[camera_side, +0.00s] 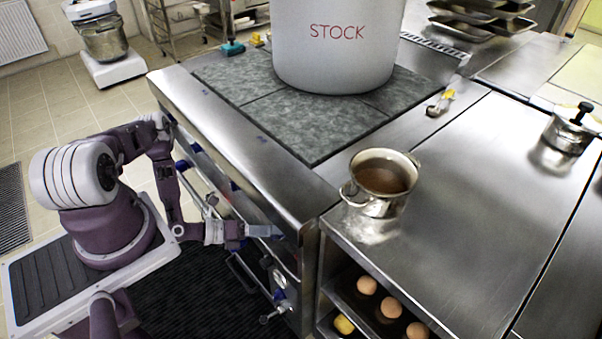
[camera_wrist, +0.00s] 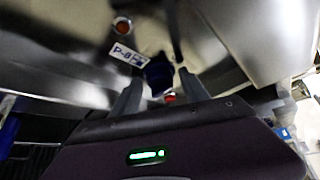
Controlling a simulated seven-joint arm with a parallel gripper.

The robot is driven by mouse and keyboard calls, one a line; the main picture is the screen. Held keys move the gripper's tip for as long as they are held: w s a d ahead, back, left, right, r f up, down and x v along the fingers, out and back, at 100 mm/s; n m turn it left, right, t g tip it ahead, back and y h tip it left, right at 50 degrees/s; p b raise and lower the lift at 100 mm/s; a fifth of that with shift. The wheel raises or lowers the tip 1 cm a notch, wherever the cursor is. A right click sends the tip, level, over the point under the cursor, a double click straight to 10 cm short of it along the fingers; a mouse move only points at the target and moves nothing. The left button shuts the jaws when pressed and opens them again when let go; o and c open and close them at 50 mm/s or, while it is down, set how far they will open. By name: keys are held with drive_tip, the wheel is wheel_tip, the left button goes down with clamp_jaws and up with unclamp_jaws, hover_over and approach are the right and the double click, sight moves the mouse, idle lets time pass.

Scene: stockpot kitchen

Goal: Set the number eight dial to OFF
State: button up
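A dark blue dial (camera_wrist: 158,72) sits on the stove's front panel in the wrist view, beside a white label (camera_wrist: 127,55) that seems to read P-8. My gripper (camera_wrist: 160,88) has its two fingers apart, one on each side of the dial; whether they touch it I cannot tell. No pointer or OFF mark on the dial is readable. In the side view my gripper (camera_side: 274,232) is at the right part of the stove front, just below the top edge, and the dial there is hidden by it.
A large STOCK pot (camera_side: 335,45) stands on the hotplates. A small pot of brown liquid (camera_side: 380,185) stands on the counter to the right. A red-orange light (camera_wrist: 122,26) shows near the label.

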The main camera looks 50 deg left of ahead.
drive_tip(key=s, duration=0.6)
idle(0.5)
